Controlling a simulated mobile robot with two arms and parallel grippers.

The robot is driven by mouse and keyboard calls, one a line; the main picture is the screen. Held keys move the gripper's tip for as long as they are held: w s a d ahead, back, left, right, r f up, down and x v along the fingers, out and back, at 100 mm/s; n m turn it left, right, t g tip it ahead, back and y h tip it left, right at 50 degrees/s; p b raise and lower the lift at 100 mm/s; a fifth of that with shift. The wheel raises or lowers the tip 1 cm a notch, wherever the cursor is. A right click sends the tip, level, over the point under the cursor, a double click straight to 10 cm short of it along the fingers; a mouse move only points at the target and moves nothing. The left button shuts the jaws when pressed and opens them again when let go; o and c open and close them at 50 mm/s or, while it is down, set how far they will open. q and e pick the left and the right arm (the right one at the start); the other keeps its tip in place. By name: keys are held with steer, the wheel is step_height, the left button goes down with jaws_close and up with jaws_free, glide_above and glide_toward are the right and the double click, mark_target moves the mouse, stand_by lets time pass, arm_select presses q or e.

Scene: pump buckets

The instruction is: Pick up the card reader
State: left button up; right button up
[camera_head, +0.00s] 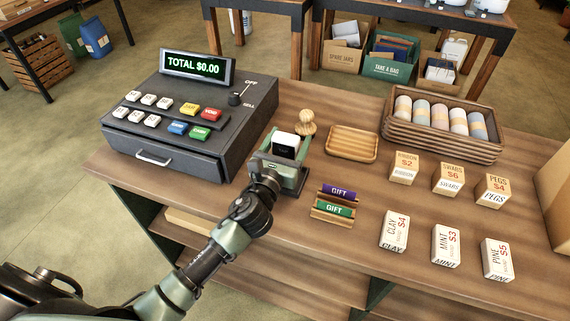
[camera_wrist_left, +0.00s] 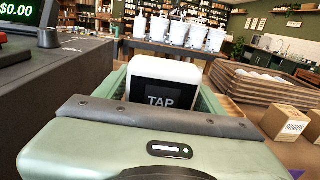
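The card reader (camera_head: 285,142) is a small white block with a black face. It stands on the wooden counter just right of the cash register. In the left wrist view the card reader (camera_wrist_left: 162,85) is upright straight ahead, its dark screen reading TAP. My left gripper (camera_head: 284,152) is at the card reader, its green fingers spread apart on either side of it. The fingers look open, with no clear grip on the reader. The gripper's body hides the lower part of the reader. My right gripper is in neither view.
The cash register (camera_head: 190,115) stands close on the left. A wooden stamp (camera_head: 306,122) and an empty wooden tray (camera_head: 352,143) are just beyond and right. Gift cards in a holder (camera_head: 335,201) are near the front right. Several small boxes (camera_head: 447,246) stand farther right.

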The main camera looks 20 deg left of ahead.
arm_select(q)
jaws_close()
